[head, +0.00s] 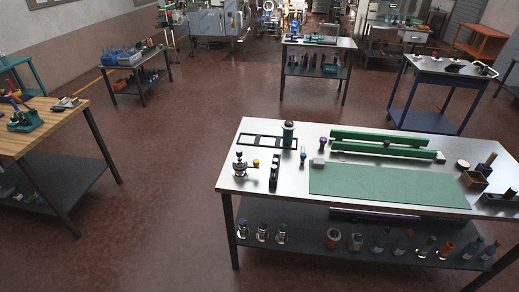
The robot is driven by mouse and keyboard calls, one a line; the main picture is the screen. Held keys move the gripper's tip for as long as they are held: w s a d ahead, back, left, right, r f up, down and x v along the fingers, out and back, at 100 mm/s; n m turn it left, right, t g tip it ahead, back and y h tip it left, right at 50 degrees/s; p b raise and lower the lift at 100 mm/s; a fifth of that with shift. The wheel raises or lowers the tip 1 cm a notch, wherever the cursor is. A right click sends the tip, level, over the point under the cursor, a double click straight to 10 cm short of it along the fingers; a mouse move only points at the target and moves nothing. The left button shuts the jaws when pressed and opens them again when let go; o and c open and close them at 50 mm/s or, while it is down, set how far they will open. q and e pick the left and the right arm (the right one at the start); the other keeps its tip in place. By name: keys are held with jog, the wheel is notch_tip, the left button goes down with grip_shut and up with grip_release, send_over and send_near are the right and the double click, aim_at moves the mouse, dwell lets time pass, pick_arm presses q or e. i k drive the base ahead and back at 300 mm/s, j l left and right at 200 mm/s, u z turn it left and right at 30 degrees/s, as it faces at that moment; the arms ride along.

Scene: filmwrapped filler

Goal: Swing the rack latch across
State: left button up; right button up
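The nearest workbench (230,181) has a bright metal top at the right. A flat black open frame (257,141), which may be the rack, lies at its back left corner. A dark green cylinder (289,133) stands at the frame's right end. A narrow black piece (274,171) with light spots lies in front of it. I cannot tell which part is the latch. Neither of my grippers is in view.
A green mat (390,185) covers the bench's middle. A silver and black fitting (239,165) stands left, beside a yellow knob (256,162). Bottles and jars (333,239) fill the lower shelf. A wooden bench (50,125) stands left. Open red floor (180,150) lies between.

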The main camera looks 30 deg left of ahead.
aim_at(303, 155)
jog(key=u, duration=0.5)
jog(key=i+j+u, duration=0.3)
jog(key=i, duration=0.15)
jog(key=i+u, duration=0.25)
jog(key=i, duration=0.2)
